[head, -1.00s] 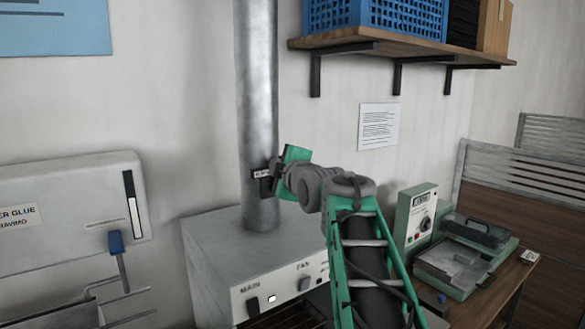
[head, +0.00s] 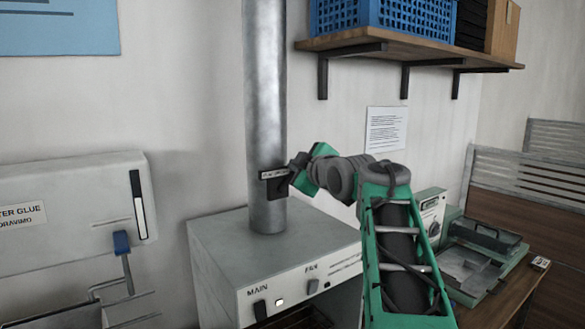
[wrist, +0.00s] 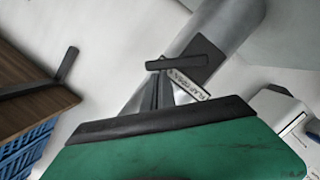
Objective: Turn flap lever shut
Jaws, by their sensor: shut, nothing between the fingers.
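The flap lever (wrist: 176,62) is a black bar on a dark plate on the metal pipe (head: 265,110). A white label (wrist: 189,84) sits beside it; its words are too blurred to read fully. In the head view the dark plate (head: 276,189) and label show on the pipe's front, partly beside my gripper. My gripper (head: 291,171) is shut and empty, just right of the plate. In the wrist view my gripper (wrist: 161,90) points at the lever, its fingertips close below the bar. I cannot tell whether they touch it.
A grey machine (head: 250,250) with switches stands under the pipe. A wall box (head: 65,210) with a blue-handled lever is at left. A shelf (head: 410,45) with a blue crate (head: 380,15) hangs at upper right. A green device (head: 480,260) sits on the bench at right.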

